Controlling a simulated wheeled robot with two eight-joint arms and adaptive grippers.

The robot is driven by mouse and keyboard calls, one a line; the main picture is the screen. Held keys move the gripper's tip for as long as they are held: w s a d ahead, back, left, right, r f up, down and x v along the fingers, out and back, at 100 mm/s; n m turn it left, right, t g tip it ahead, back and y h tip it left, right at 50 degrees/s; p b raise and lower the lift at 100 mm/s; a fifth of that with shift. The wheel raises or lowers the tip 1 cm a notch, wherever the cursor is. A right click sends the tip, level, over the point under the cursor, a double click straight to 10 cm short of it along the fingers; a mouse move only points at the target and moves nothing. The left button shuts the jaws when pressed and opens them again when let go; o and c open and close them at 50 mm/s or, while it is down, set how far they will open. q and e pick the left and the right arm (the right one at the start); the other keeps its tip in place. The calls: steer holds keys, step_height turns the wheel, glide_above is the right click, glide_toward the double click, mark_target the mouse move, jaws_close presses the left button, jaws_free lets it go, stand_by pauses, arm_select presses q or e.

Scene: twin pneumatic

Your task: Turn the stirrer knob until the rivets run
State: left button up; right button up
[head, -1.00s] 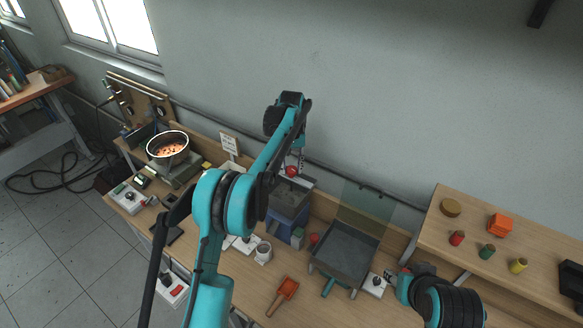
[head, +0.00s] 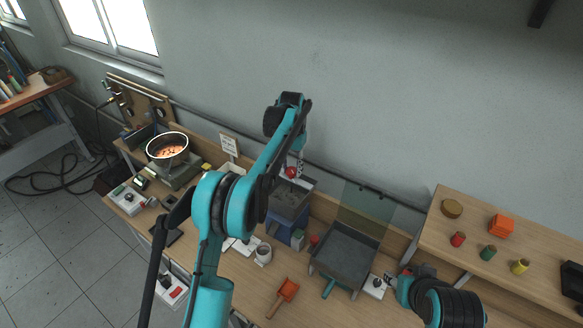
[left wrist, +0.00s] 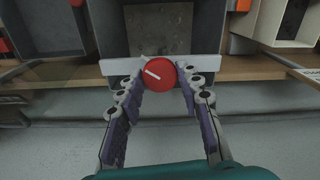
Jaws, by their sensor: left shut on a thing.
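A round red knob (left wrist: 160,73) with a white pointer line sits on a pale bar at the front of a dark grey bin (left wrist: 160,32) in the left wrist view. My left gripper (left wrist: 162,80) is shut on this knob, a finger on each side. The head view shows the knob (head: 291,172) under my left gripper (head: 295,164), above a blue-sided box (head: 281,231). A bowl (head: 166,137) of glowing orange rivets (head: 170,151) stands far left. My right gripper (head: 389,278) is beside a small white knob box (head: 375,287); its fingers are too small to read.
A grey tray (head: 345,256) with a clear upright panel stands right of the blue box. A raised shelf (head: 473,220) at the right holds coloured pieces. My left arm covers part of the bench.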

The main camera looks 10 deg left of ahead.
mark_target(291, 170)
arm_select(q)
steer(key=shift+r, duration=0.1)
steer(key=o, duration=1.2)
steer(key=shift+c, duration=0.2)
step_height(291, 170, up, 12)
steer(key=s+a+f+n+t+b, duration=0.1)
steer(key=s+f+t+b, duration=0.15)
steer(key=s+b, duration=0.55)
steer(key=s+a+f+t+b, duration=0.15)
steer(key=s+f+b, duration=0.3)
steer(key=s, duration=0.65)
steer(key=s+f+n+t+b, duration=0.1)
steer(key=s+f+t+b, duration=0.2)
steer(key=s+f+b, duration=0.5)
steer(key=s+f, duration=1)
steer(key=f, duration=0.2)
steer(key=shift+s+a, duration=0.2)
steer(key=shift+a, duration=0.15)
